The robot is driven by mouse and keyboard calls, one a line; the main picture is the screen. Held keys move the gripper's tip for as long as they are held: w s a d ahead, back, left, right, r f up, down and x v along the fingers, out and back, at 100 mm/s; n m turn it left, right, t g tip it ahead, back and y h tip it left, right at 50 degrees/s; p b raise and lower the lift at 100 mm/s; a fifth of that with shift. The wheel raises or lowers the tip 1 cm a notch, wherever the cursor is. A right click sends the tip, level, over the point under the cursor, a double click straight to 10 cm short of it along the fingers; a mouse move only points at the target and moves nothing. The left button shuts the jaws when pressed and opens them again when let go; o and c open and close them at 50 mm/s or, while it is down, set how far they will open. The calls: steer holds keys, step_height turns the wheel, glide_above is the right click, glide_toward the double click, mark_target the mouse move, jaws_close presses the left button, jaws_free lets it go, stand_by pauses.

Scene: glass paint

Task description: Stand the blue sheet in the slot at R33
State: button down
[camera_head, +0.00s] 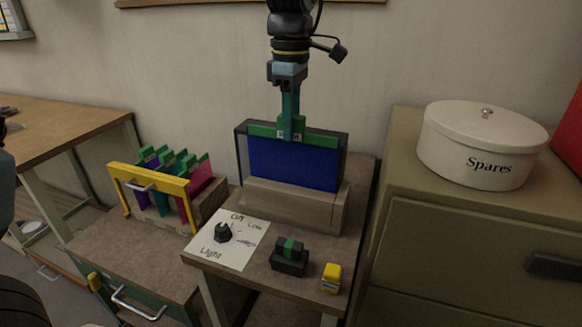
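The blue sheet (293,167), with a green top strip, stands upright in front of a dark-framed panel (243,160) on the small table. Its lower edge meets a grey-brown block (290,205); whether it rests in it or hangs just above, I cannot tell. My gripper (291,131) comes straight down from above, and its teal fingers meet the middle of the green strip, shut on it. A yellow-fronted rack (138,178) at the left holds several upright sheets with green tops, including purple and magenta ones. No label R33 is readable.
In front of the block are a white light card (228,252) with a black knob (222,233), a dark block with a green band (289,262) and a yellow block (331,278). A Spares tin (482,150) stands on the right cabinet (420,215).

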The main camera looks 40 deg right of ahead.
steer(key=c, duration=0.6)
jaws_free()
steer(key=shift+c, duration=0.2)
steer(key=shift+r, duration=0.1)
steer(key=shift+r+p, duration=3.3)
steer(key=shift+r, duration=0.1)
steer(key=shift+o, duration=0.2)
